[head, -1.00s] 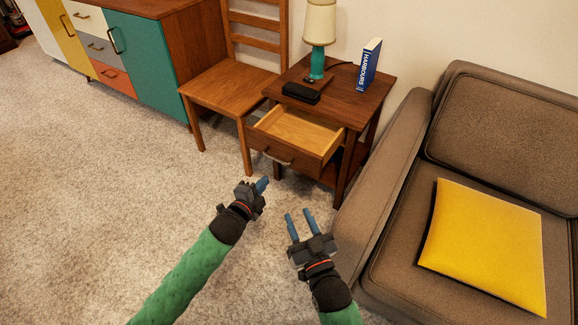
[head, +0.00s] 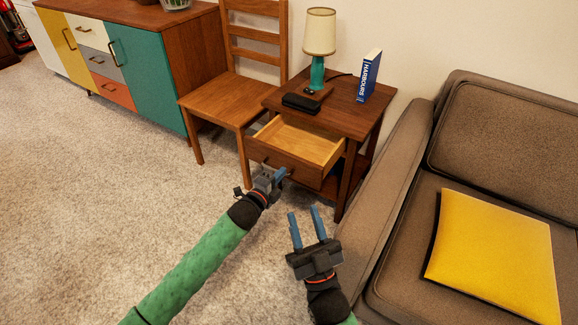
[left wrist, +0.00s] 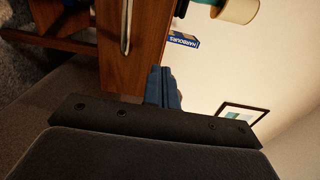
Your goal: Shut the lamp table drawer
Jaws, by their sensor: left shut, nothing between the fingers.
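The lamp table (head: 352,112) stands between the wooden chair and the sofa. Its drawer (head: 318,144) is pulled out, and its pale inside shows empty. My left gripper (head: 283,174) is shut and empty, at the drawer's front panel; I cannot tell whether it touches. The gripper hides part of the front and its handle. In the left wrist view, the wooden drawer front (left wrist: 148,58) with its metal handle (left wrist: 126,22) shows just beyond my blue fingers (left wrist: 163,84). My right gripper (head: 306,224) is open and empty, lower and nearer, over the carpet.
A lamp (head: 319,38), a black case (head: 301,102) and a blue book (head: 370,78) are on the tabletop. The chair (head: 222,98) stands close on the left, the sofa (head: 382,185) close on the right. Carpet (head: 110,180) lies clear at the left.

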